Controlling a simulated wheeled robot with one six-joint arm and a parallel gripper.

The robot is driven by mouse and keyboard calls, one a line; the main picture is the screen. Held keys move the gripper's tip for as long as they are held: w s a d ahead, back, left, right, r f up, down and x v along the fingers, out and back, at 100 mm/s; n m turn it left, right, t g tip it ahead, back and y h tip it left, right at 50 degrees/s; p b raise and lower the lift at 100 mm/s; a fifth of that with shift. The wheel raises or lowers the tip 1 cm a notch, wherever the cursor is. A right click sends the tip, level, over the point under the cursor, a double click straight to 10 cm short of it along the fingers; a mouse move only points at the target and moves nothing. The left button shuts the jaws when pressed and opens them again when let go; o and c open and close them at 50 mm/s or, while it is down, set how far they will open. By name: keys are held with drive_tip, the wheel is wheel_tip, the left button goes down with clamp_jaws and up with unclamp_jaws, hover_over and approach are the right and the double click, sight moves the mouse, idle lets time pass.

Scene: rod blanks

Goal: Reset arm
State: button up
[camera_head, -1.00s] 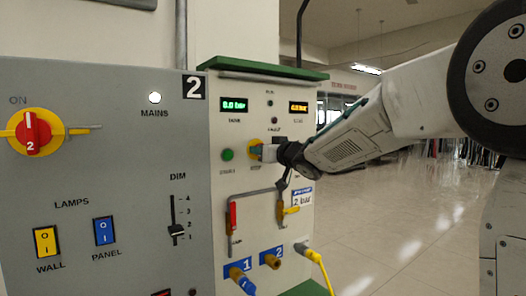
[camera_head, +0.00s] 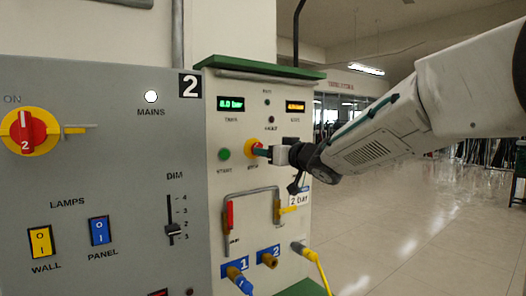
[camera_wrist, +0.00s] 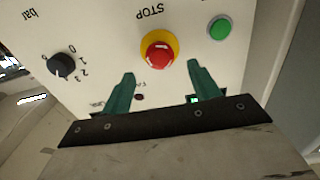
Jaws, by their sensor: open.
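My gripper (camera_head: 268,153) is in front of the white panel with the green top (camera_head: 262,66). In the wrist view its two green fingers (camera_wrist: 162,78) are spread apart with nothing between them. The red STOP button (camera_wrist: 159,54) on its yellow ring lies just beyond the fingertips, apart from them. In the head view the button (camera_head: 254,148) shows at the left of the fingertips. My arm reaches in from the right.
A green START button (camera_head: 224,154), a black knob (camera_wrist: 61,65), a red lever (camera_head: 230,214) and a yellow hose (camera_head: 317,266) are on the panel. A grey switchboard (camera_head: 95,180) stands at left. Open floor (camera_head: 410,215) lies at right.

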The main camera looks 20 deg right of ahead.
drive_tip(key=shift+v, duration=1)
drive_tip(key=s+d+f+m+g+h, duration=0.35)
drive_tip(key=d+f+h, duration=0.4)
drive_tip(key=f, duration=0.25)
drive_tip(key=s+d+f+g+h, duration=0.1)
drive_tip(key=s+d+f+g, duration=0.1)
drive_tip(key=s+f+g, duration=0.55)
drive_tip(key=s+a+f+g+y, duration=0.1)
drive_tip(key=s+a, duration=0.2)
drive_tip(key=s, duration=0.7)
drive_tip(key=s+a+f+g+y, duration=0.1)
drive_tip(key=s+a+f+g, duration=0.1)
drive_tip(key=s, duration=0.8)
drive_tip(key=s+a+f+g+y, duration=0.1)
drive_tip(key=s+a, duration=0.3)
drive_tip(key=s, duration=0.6)
drive_tip(key=shift+f+g, duration=0.5)
drive_tip(key=shift+f, duration=0.15)
